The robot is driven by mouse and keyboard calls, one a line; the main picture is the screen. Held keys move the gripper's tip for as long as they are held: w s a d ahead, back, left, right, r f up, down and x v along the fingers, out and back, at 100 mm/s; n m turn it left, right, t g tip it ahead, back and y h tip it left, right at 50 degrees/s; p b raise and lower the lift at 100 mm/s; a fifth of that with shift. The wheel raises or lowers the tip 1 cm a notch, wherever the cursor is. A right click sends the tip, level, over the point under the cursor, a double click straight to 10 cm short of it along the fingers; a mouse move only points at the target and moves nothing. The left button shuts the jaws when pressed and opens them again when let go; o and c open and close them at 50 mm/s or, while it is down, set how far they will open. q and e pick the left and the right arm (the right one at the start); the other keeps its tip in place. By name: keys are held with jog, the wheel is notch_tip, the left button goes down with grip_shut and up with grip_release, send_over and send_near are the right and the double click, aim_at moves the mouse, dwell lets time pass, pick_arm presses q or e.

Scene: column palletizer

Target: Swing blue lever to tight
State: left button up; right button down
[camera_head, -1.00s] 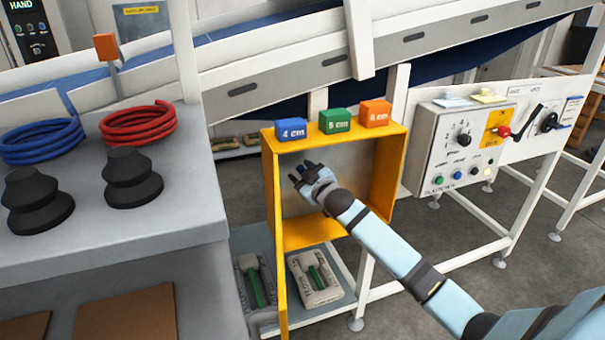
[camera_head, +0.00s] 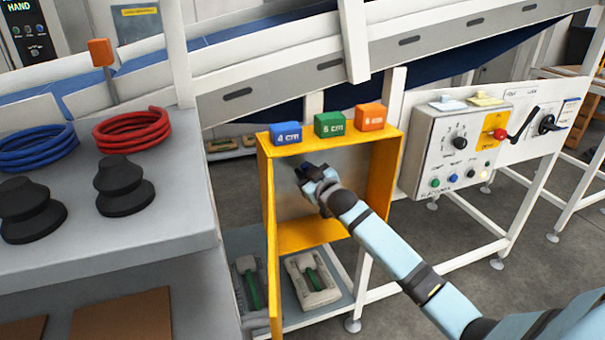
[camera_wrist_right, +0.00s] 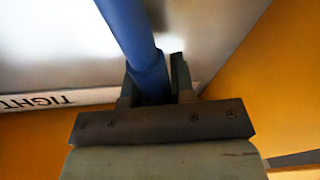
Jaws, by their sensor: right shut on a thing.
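The blue lever (camera_wrist_right: 132,35) shows in the right wrist view as a round blue bar running down between the fingers. My right gripper (camera_wrist_right: 155,82) is shut on it. In the head view my right gripper (camera_head: 310,171) is inside the yellow frame (camera_head: 264,190), in front of its grey back panel. There the lever is mostly hidden by the gripper. A label reading TIGHT (camera_wrist_right: 38,101) shows upside down at the left of the wrist view, apart from the lever. My left gripper is not in view.
Blue (camera_head: 286,133), green (camera_head: 330,124) and orange (camera_head: 370,117) blocks sit on top of the yellow frame. A control box (camera_head: 460,150) stands to the right. A grey table (camera_head: 150,240) with hoses and black cups is at the left.

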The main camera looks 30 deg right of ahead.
jog(key=d+m, duration=0.1)
jog(key=d+m+p, duration=0.1)
jog(key=d, duration=0.1)
jog(key=s+d+r+m, duration=0.1)
jog(key=shift+d+r+m+t, duration=0.1)
jog(key=shift+d+m+t, duration=0.2)
jog(key=shift+d+t, duration=0.1)
jog(key=d+m, duration=0.2)
jog(key=s+d+m+h, duration=0.1)
jog(key=d, duration=0.1)
jog(key=d+f+m, duration=0.1)
jog(key=d+m, duration=0.1)
jog(key=shift+s+d+m+t, duration=0.1)
jog(key=shift+s+m+t, duration=0.2)
jog(key=shift+t, duration=0.1)
jog(key=shift+s+d+f+m+h, duration=0.15)
jog(key=shift+d+f+m+h, duration=0.1)
jog(key=shift+d+m, duration=0.35)
jog(key=shift+s+d+f+m+h, duration=0.15)
jog(key=shift+d+f+m+h, duration=0.1)
jog(key=shift+d+m, duration=0.3)
jog(key=c, duration=1)
grip_release()
jog(key=shift+d, duration=0.1)
jog(key=shift+o, duration=0.2)
